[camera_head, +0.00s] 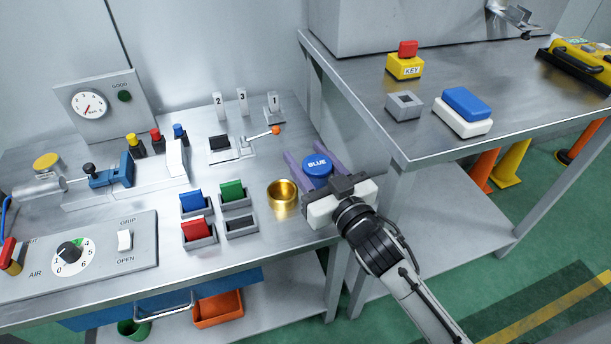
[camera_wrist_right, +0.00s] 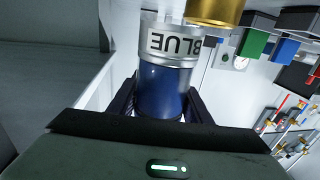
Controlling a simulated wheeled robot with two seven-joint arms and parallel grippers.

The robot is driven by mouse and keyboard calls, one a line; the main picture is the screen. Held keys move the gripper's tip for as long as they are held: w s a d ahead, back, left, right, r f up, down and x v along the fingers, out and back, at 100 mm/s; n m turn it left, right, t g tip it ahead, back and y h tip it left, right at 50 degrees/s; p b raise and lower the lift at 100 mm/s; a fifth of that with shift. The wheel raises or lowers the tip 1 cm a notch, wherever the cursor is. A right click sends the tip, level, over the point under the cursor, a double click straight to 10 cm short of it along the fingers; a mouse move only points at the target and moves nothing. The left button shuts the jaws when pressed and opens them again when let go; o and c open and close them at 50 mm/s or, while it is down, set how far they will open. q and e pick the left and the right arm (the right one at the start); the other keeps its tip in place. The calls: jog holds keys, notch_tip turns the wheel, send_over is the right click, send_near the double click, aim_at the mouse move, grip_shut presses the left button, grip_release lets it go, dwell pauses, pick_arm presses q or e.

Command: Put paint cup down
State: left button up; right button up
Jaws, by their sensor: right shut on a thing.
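In the right wrist view the cup (camera_wrist_right: 168,70) shows a metal band with the BLUE label and a blue body. My right gripper (camera_head: 314,170) is shut on it, with one finger on each side. The cup is at the right end of the left bench (camera_head: 262,246), right of a brass cup (camera_head: 283,199). I cannot tell whether its base touches the bench. My left gripper is out of view.
Small trays with blue, green and red blocks (camera_head: 194,229) stand left of the brass cup. A lever with an orange knob (camera_head: 276,131) is behind. A higher bench (camera_head: 345,78) edges the right side. Bare bench lies in front of the brass cup.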

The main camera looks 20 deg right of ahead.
jog(key=shift+f+b, duration=0.5)
jog(key=shift+f, duration=1.45)
jog(key=shift+f, duration=0.1)
jog(key=o, duration=0.9)
jog(key=shift+f, duration=0.15)
jog(key=o, duration=0.4)
